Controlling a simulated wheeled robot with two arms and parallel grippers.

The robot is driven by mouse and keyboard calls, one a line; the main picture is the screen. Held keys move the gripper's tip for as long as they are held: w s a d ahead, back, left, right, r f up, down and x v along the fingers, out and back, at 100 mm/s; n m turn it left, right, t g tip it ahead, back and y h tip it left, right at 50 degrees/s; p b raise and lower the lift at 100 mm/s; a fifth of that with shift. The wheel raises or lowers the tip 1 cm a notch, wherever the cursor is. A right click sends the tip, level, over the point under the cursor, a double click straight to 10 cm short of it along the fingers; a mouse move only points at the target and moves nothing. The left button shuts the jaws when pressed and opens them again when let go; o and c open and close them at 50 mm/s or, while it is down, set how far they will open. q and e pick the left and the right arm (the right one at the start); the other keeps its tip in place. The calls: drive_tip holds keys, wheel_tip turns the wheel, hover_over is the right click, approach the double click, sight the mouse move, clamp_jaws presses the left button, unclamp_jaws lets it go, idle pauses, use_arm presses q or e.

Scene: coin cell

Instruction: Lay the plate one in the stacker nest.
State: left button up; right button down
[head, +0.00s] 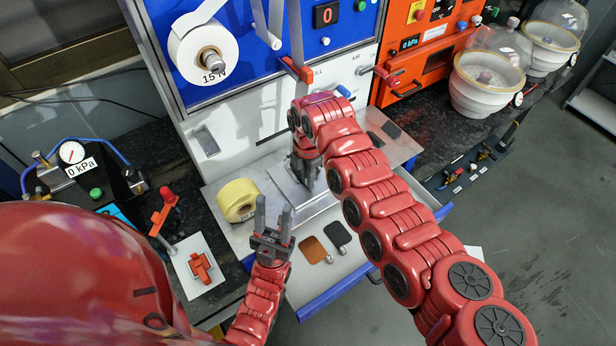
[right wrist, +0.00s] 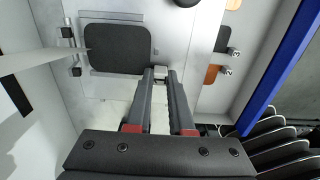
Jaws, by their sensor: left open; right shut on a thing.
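In the right wrist view, my right gripper (right wrist: 160,72) is shut on the tab at one edge of a dark grey rounded plate (right wrist: 118,48), which I take for plate one. The plate is flat over a pale metal surface, beside two small black clamps (right wrist: 72,52); I take this for the stacker nest. I cannot tell whether the plate touches it. In the head view, my right gripper (head: 307,170) points down over the bright metal base (head: 292,192) and mostly hides the plate. My left gripper (head: 273,218) is open and empty, nearer and to the left.
A copper plate (head: 314,250) and a dark plate (head: 339,236) lie on the open drawer's tray. A yellow tape roll (head: 238,199) stands left of the base. Two dark pieces (head: 391,130) lie to its right. A red clamp (head: 200,266) sits on a white board.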

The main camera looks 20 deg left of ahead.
drive_tip(key=shift+f+b, duration=0.45)
drive_tip(key=shift+f, duration=0.15)
idle(0.6)
drive_tip(key=c, duration=0.7)
unclamp_jaws()
wheel_tip(320, 180, up, 17)
drive_tip(key=p, duration=0.2)
drive_tip(key=shift+r+p, duration=0.2)
drive_tip(key=shift+p, duration=0.1)
